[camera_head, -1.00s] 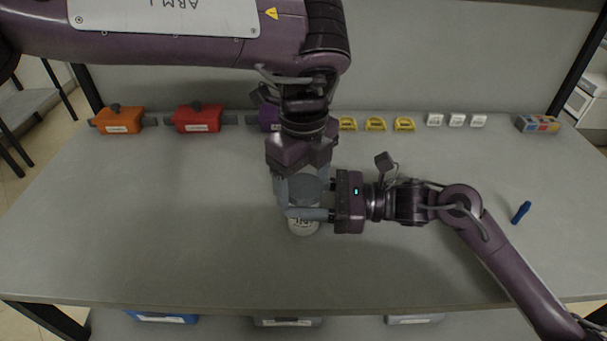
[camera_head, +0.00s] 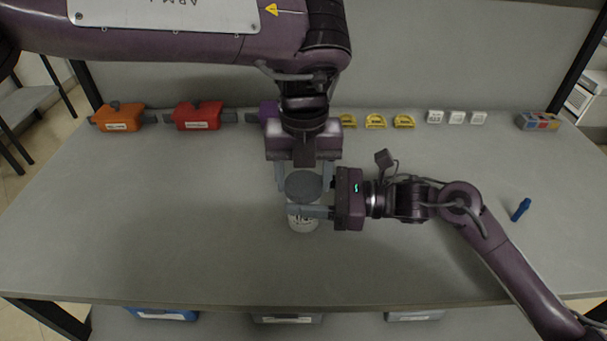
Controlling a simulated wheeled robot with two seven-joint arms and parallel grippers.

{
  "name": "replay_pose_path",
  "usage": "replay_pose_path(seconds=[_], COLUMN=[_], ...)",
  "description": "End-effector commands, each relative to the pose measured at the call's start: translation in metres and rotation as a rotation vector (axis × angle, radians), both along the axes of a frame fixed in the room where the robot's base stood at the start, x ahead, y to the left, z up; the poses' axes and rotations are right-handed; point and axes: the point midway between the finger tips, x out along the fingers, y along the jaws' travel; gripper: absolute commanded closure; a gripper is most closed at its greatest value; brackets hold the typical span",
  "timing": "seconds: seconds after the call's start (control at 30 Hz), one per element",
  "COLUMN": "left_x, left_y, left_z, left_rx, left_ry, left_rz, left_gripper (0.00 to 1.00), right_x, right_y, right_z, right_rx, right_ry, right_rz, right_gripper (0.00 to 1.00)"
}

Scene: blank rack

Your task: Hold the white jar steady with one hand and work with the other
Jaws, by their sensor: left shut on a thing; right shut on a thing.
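The white jar (camera_head: 303,225) stands upright near the middle of the table, with dark printing on its side. Its grey round lid (camera_head: 304,186) is on top. My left gripper (camera_head: 304,178) points down from above, its fingers on either side of the lid, shut on it. My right gripper (camera_head: 311,207) comes in from the right and is shut on the jar's body. Its near finger crosses the front of the jar and hides part of it. Whether the lid is loose from the jar cannot be told.
Along the back are an orange box (camera_head: 118,118), a red box (camera_head: 198,117), a partly hidden purple one (camera_head: 268,111), yellow items (camera_head: 376,122), white blocks (camera_head: 457,117) and a grey multicoloured box (camera_head: 538,122). A blue object (camera_head: 521,210) lies at right. The table's left and front are clear.

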Motion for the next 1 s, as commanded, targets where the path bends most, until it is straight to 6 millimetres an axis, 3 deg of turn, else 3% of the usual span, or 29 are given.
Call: replay_pose_path(seconds=[0.03, 0.07, 0.27, 0.63, 1.0], left_x=[0.000, 0.000, 0.000, 0.001, 0.002], left_y=[0.001, 0.001, 0.000, 0.000, 0.000], left_z=[0.000, 0.000, 0.000, 0.010, 0.084], left_rx=[0.001, 0.001, 0.001, -0.001, 0.001], left_ry=[-0.001, -0.001, -0.001, -0.004, -0.006], left_rz=[0.002, 0.003, 0.004, 0.004, 0.006], left_gripper=[0.70, 0.41, 0.17, 0.17, 0.17], right_x=[0.000, 0.000, 0.000, 0.000, 0.000], right_y=[0.000, 0.000, 0.000, 0.000, 0.000], right_z=[0.000, 0.000, 0.000, 0.000, 0.000], right_rx=[0.000, 0.000, 0.000, 0.000, 0.000], right_ry=[0.000, 0.000, 0.000, 0.000, 0.000], right_rz=[0.000, 0.000, 0.000, 0.000, 0.000], right_gripper=[1.00, 1.00, 1.00, 1.00, 1.00])
